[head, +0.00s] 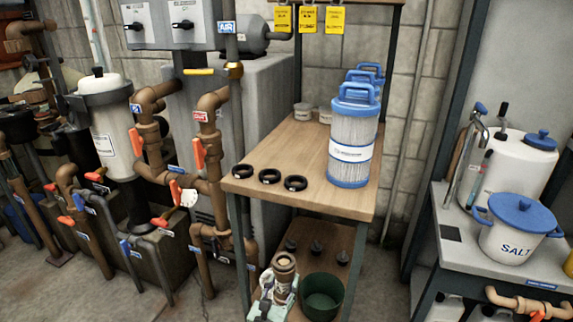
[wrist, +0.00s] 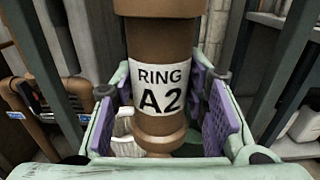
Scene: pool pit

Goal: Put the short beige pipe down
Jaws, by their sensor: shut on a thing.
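The short pipe (head: 285,264) looks brown-tan and stands roughly upright in my gripper (head: 272,300) at the bottom middle of the head view. In the wrist view the pipe (wrist: 158,40) carries a white label reading "RING A2". The purple pads of my gripper (wrist: 165,110) close on it from both sides. The pipe's lower end is partly hidden behind the pale green gripper body. In the head view it appears in front of the wooden bench's lower shelf (head: 330,240); I cannot tell whether it touches anything below.
The bench top (head: 300,195) holds three black rings (head: 270,176) at its front and blue-capped filter cartridges (head: 354,140). A green bucket (head: 322,298) and black knobs (head: 316,248) are on the lower shelf. Brown pipework (head: 210,180) stands left; a table with a SALT pot (head: 516,235) stands right.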

